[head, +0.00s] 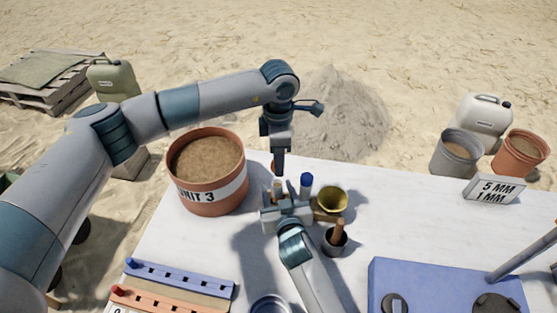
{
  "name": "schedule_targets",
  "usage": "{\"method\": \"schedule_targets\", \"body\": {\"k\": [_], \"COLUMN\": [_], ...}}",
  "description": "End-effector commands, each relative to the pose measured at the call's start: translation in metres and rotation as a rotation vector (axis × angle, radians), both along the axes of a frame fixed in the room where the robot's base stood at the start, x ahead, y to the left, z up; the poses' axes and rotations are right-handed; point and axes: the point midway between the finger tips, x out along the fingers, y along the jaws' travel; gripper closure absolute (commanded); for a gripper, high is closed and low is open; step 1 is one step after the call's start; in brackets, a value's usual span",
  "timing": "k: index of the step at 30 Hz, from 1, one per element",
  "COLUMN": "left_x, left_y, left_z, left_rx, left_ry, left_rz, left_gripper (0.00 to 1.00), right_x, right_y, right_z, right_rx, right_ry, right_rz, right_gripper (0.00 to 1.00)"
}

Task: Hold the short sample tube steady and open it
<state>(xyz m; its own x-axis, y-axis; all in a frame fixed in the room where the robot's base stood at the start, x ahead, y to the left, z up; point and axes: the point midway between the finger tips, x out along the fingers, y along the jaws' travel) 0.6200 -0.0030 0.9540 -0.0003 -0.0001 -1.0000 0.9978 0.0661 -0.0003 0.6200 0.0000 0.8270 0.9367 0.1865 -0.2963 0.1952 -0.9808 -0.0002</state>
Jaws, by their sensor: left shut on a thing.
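My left gripper (279,170) reaches over from the left and points straight down, its jaws shut at the top of the short sample tube (277,186). Only a small pale part of this tube shows; the grippers hide the rest, and I cannot see whether its cap is on. My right gripper (284,206) comes in from the bottom, low over the table and close around the tube's lower part. Its fingers are too hidden to tell whether they are closed. A taller tube with a blue cap (306,181) stands just right of them.
A brass funnel-like vessel (332,199) and a dark cup with a wooden handle (336,238) stand close on the right. A sand-filled pot (210,172) is at left. Slotted racks (180,278) and a blue box (440,285) lie in front.

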Motion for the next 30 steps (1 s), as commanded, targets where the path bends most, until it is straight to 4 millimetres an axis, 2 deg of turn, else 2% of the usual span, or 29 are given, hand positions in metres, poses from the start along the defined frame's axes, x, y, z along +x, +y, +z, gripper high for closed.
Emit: {"method": "schedule_targets", "body": {"k": [11,17,30], "left_x": [0.0,0.0,0.0], "left_y": [0.0,0.0,0.0], "left_z": [-0.002,-0.005,-0.015], "left_rx": [0.0,0.0,0.0], "left_ry": [0.0,0.0,0.0], "left_rz": [0.0,0.0,0.0], "left_gripper": [1.0,1.0,1.0], "right_x": [-0.01,-0.033,-0.1], "right_y": [-0.002,-0.006,-0.02], "right_z": [0.003,0.009,0.03], "right_rx": [0.0,0.002,0.001], "right_ry": [-0.001,0.0,0.0], "right_rz": [0.0,0.0,0.0], "right_gripper": [0.52,0.52,0.52]}}
